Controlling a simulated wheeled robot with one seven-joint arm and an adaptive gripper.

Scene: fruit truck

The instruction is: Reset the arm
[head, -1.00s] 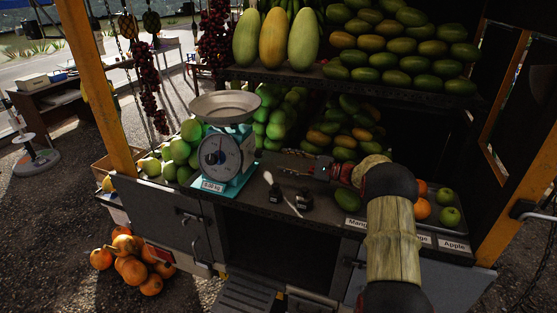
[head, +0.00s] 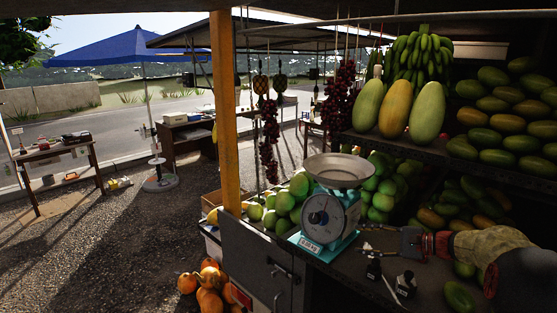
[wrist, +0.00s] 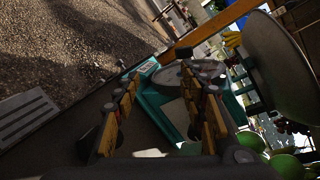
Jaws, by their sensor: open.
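My arm reaches in from the right in the head view, and my gripper (head: 366,239) is open and empty, just right of the teal weighing scale (head: 330,218). In the wrist view my gripper (wrist: 162,80) shows its two yellow-and-black fingers spread apart, with nothing between them. The scale (wrist: 172,112) lies beyond the fingers there, and its metal pan (wrist: 280,62) is at the right. In the head view the pan looks empty.
Green mangoes (head: 286,203) lie left of and behind the scale. Two small dark objects (head: 405,283) stand on the counter below my gripper. Long melons (head: 396,110) stand on the shelf above. A wooden post (head: 229,120) rises left. Open gravel (head: 110,240) lies further left.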

